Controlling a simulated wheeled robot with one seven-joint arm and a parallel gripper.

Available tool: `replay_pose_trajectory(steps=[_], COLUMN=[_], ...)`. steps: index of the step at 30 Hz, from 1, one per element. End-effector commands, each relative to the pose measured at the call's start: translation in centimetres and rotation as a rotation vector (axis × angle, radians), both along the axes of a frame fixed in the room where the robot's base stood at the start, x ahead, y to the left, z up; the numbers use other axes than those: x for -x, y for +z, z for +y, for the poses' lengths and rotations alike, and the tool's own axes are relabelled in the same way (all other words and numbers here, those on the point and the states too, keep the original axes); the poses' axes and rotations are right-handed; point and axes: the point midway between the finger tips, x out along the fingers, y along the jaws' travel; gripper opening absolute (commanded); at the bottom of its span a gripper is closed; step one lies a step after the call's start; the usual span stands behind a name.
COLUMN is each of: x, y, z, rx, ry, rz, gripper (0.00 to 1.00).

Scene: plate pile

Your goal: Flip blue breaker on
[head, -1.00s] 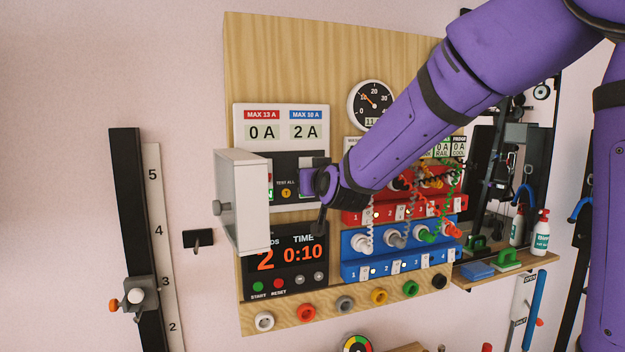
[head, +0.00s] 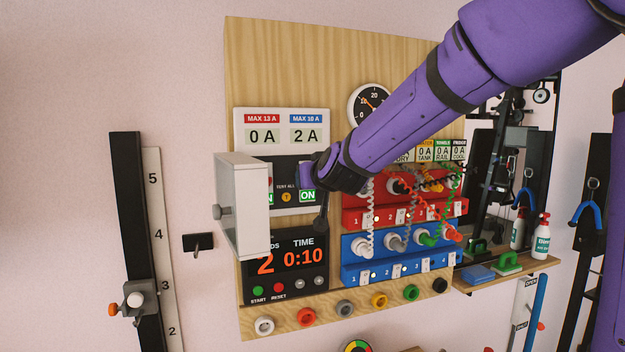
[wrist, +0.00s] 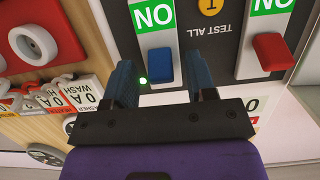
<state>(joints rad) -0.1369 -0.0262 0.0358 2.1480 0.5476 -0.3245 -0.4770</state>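The blue breaker switch (wrist: 161,66) shows in the wrist view between the two fingers of my gripper (wrist: 158,61). The fingers are spread, with a gap on each side of the blue switch. A green ON label (wrist: 153,15) is beside it, upside down in this view, and a small green light (wrist: 143,81) glows near its base. In the head view my gripper (head: 316,190) is at the dark breaker panel (head: 285,170) and hides the blue switch. A green ON label (head: 307,195) shows just below it.
The red switch (wrist: 272,52) also has an ON label. The open white panel door (head: 242,205) stands left of the breakers. Meters (head: 282,125) above read 0 A and 2 A. Red (head: 352,214) and blue (head: 352,272) socket strips with plugs and cords are to the right.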

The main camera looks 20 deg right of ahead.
Motion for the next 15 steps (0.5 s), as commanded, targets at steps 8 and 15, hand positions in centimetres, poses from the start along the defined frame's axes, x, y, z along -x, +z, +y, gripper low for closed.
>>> replay_pose_trajectory(steps=[8,15], x=[0.7,4.0], y=[0.2,1.2], z=[0.0,0.0], rx=[0.0,-0.001], ry=[0.0,0.0], rz=[-0.001,-0.003], gripper=[0.51,0.51])
